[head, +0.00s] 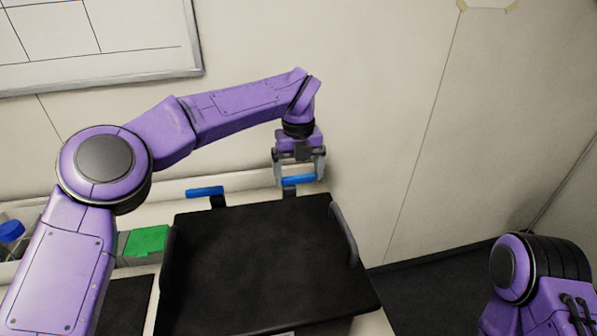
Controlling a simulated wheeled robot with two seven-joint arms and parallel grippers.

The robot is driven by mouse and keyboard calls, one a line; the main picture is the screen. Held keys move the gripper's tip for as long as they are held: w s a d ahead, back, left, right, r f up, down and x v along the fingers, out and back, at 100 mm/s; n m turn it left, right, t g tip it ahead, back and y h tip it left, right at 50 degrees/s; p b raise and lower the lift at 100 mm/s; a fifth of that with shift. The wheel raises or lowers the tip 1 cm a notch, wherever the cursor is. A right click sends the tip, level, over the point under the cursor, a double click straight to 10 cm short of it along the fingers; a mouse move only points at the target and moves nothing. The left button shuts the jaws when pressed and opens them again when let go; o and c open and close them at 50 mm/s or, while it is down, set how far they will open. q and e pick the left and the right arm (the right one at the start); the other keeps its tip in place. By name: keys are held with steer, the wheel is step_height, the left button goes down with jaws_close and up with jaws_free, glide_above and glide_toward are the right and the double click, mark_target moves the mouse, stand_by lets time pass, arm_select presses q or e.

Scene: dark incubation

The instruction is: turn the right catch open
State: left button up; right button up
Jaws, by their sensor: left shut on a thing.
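Two blue catches show in the head view behind a large black box. The right catch (299,180) is at the box's back edge, and its blue bar lies across the picture. The left catch (206,192) is a similar blue bar on a dark stem. My left gripper (299,177) points down over the right catch, with its fingers at the bar's two ends, shut on it. The black box (262,258) has a flat dark top and a grey handle (344,235) on its right side. My right gripper is out of view; only part of that arm shows at the lower right.
A green block (146,241) and a blue-capped container (11,231) stand left of the box, partly behind my left arm. A wall rises close behind the catches. The dark floor to the right of the box is clear.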

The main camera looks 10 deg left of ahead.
mark_target(299, 175)
arm_select(q)
steer(key=shift+r, duration=0.1)
steer(key=o, duration=0.7)
steer(key=shift+w, duration=0.1)
steer(key=shift+o, duration=0.2)
step_height(299, 175, up, 10)
steer(key=p, duration=0.1)
steer(key=shift+r, duration=0.2)
